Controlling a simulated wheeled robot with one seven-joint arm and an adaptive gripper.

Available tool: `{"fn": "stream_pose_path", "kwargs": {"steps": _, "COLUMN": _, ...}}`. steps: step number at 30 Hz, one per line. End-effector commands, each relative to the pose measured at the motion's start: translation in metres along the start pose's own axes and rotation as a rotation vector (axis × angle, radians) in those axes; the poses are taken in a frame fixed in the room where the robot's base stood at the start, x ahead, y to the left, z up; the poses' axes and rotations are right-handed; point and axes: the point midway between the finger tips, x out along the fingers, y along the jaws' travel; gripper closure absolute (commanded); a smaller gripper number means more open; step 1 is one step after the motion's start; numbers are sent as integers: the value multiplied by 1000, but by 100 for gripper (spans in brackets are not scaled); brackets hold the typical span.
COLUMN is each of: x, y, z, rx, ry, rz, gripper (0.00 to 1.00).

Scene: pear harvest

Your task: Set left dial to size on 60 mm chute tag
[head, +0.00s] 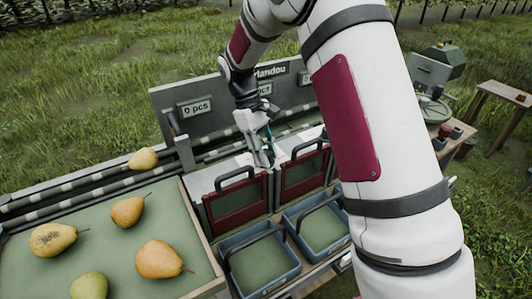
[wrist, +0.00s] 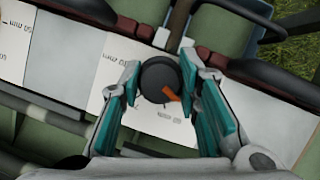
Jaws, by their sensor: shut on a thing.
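A round black dial (wrist: 158,78) with an orange pointer sits on a white plate between my fingers in the wrist view. The pointer is at the dial's lower right. My gripper (wrist: 161,64) is shut on the dial, with teal pads at both sides. In the head view my gripper (head: 263,152) reaches down at the chutes behind the left red-framed flap (head: 236,205); the dial is hidden there.
Blue crates (head: 262,268) stand below the red-framed flaps. A green-lined tray (head: 120,255) with several pears is at left, and one pear (head: 142,158) lies on the rails. A panel (head: 170,95) with "0 pcs" displays stands behind. My arm covers the right side.

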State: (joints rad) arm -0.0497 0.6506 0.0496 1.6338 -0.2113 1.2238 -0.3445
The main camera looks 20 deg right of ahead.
Motion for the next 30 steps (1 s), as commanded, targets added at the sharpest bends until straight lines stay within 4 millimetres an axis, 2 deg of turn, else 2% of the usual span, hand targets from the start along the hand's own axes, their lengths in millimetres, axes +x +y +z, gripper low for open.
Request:
{"fn": "stream_pose_path", "kwargs": {"steps": 15, "x": -1, "y": 1, "z": 0, "rx": 407, "ry": 3, "rz": -168, "gripper": 97}}
{"fn": "stream_pose_path", "kwargs": {"steps": 30, "x": -1, "y": 0, "z": -1, "rx": 563, "ry": 5, "rz": -232, "gripper": 97}}
